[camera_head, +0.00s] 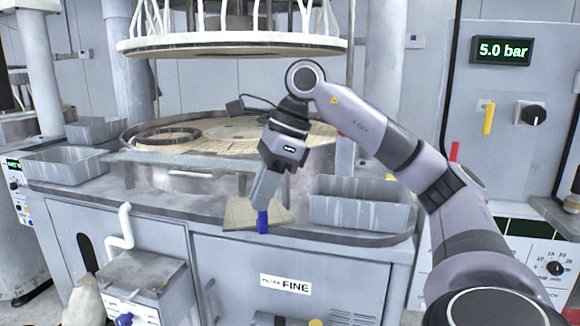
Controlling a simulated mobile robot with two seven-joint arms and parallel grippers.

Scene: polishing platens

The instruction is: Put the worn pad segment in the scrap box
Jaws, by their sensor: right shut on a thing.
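My right gripper (263,207) points down at the front edge of the bench, left of a grey bin. It is shut on a tan pad segment (238,214), which spreads to both sides of the fingers. A blue piece (263,223) shows at the fingertips; I cannot tell whether it belongs to the segment or the gripper. The segment is at the bench edge; whether it touches the top is unclear. A grey open bin (361,213) stands right of the gripper, and another grey bin (66,172) stands at the left. No label shows which is the scrap box. My left gripper is out of view.
A round tan platen (215,145) with a dark ring (167,137) lies behind the gripper. A large round upper plate (230,46) hangs above it. A cabinet marked FINE (286,284) is below. A control panel reading 5.0 bar (502,51) stands at right.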

